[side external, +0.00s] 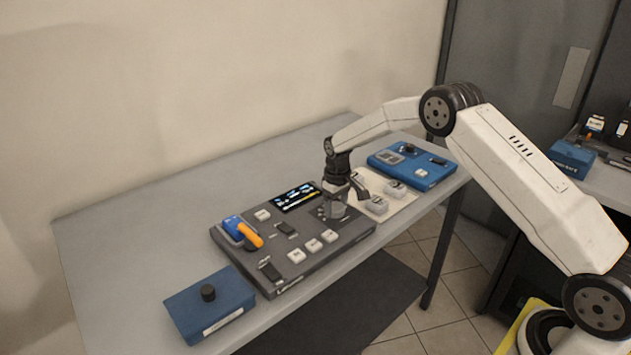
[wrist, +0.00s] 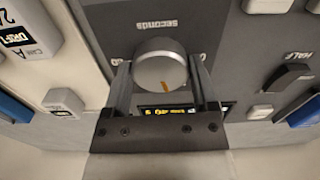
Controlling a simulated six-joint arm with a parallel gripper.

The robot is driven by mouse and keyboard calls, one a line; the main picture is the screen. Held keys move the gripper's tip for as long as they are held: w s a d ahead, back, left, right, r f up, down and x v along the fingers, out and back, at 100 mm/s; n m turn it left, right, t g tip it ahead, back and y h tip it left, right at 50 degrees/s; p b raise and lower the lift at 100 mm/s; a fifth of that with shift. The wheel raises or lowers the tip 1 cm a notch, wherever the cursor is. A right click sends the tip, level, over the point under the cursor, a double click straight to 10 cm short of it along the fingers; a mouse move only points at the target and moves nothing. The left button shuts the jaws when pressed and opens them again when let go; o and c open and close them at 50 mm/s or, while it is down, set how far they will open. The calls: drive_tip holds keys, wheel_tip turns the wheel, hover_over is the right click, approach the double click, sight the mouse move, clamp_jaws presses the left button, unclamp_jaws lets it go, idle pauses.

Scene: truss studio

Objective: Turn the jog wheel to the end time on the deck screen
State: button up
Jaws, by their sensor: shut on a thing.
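The dark grey deck (side external: 262,262) lies on the table. Its screen (side external: 297,197) is lit at the back edge, with small text that I cannot read. In the wrist view the screen (wrist: 167,113) is mostly covered by my gripper. The jog wheel (wrist: 160,66) is a round silver-grey knob with an orange mark near its lower right edge. A "seconds" label shows upside down beside it. My gripper (wrist: 162,82) is shut on the jog wheel, one finger on each side. In the side view my gripper (side external: 333,201) is over the deck's right part and hides most of the wheel.
A blue and orange lever (side external: 242,231) rises from the deck's left end. A cream panel (side external: 396,201) and a blue unit (side external: 415,164) lie to the right. The table's back left is clear.

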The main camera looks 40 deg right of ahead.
sight(336, 207)
drive_tip(key=m, duration=0.4)
drive_tip(key=shift+m, duration=0.3)
drive_tip(key=shift+w+m, duration=0.1)
drive_tip(key=shift+m, duration=1.9)
drive_tip(key=o, duration=1.1)
drive_tip(key=shift+o, duration=0.2)
drive_tip(key=shift+r, duration=0.15)
drive_tip(key=shift+r, duration=3.8)
drive_tip(key=shift+a, duration=0.1)
